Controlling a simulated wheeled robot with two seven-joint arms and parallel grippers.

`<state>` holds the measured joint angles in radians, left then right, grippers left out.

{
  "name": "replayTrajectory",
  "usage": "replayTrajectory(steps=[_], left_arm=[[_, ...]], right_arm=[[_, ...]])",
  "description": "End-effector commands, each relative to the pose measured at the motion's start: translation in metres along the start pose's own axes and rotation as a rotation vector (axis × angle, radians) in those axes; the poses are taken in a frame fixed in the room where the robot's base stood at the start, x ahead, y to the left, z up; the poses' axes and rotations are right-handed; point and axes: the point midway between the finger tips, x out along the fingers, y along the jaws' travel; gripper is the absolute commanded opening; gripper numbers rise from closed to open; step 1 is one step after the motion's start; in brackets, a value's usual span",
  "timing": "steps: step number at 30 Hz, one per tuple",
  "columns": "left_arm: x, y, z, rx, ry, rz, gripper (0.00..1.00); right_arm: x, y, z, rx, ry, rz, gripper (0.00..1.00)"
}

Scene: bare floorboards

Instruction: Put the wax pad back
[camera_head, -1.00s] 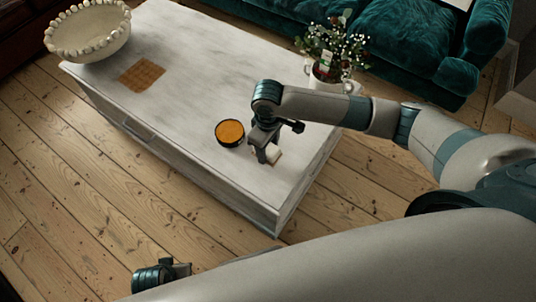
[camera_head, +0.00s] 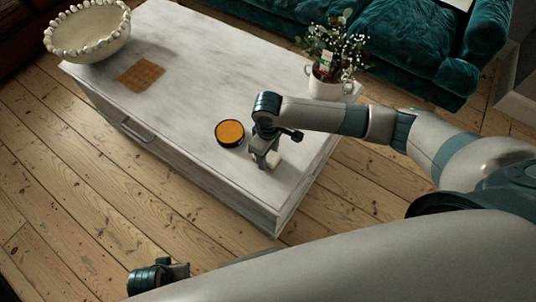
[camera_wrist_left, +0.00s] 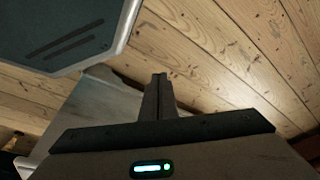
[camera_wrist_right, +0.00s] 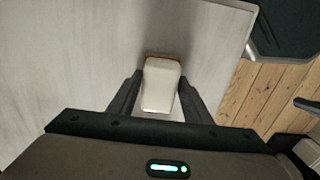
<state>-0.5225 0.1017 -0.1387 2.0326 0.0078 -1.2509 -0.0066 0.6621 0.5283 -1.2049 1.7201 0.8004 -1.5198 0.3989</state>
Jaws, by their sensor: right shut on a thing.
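The wax pad (camera_wrist_right: 160,85) is a small pale block with a brown edge, on or just above the whitewashed table top (camera_head: 205,60). In the right wrist view it is between the two fingers of my right gripper (camera_wrist_right: 160,88), which is shut on it. In the head view my right gripper (camera_head: 265,160) partly hides the pad (camera_head: 274,161). A round black tin of orange wax (camera_head: 230,132) lies open on the table, just left of that gripper. My left gripper (camera_wrist_left: 160,78) is shut and empty, low in front of the table.
A white pot of flowers (camera_head: 326,82) stands at the table's back right corner. A beaded bowl (camera_head: 90,35) stands at the far left, near a brown square patch (camera_head: 141,75). A teal sofa (camera_head: 400,40) is behind. The table's middle is clear.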

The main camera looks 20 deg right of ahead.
Motion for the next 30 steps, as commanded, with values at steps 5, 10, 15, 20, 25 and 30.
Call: replayTrajectory(steps=[5,10,15,20,25,30], left_arm=[[0.006,0.000,0.005,0.000,-0.010,0.000,0.00],[0.006,0.000,0.005,0.000,-0.010,0.000,0.00],[0.006,0.000,0.005,0.000,-0.008,0.001,0.00],[0.001,0.000,0.002,0.000,-0.003,0.001,0.00],[0.005,0.001,0.002,0.001,0.000,0.002,0.00],[0.018,0.001,0.010,0.001,-0.011,0.004,0.00]], right_arm=[[0.002,0.000,0.000,0.000,0.000,0.000,0.64],[0.002,0.000,0.000,0.000,0.000,0.000,0.64],[0.001,0.000,0.000,0.000,0.000,0.000,0.64],[-0.008,0.000,-0.001,0.001,0.001,0.000,0.64],[-0.029,0.000,0.000,0.000,0.002,0.000,0.64],[-0.059,0.000,-0.001,-0.001,0.003,0.000,0.64]])
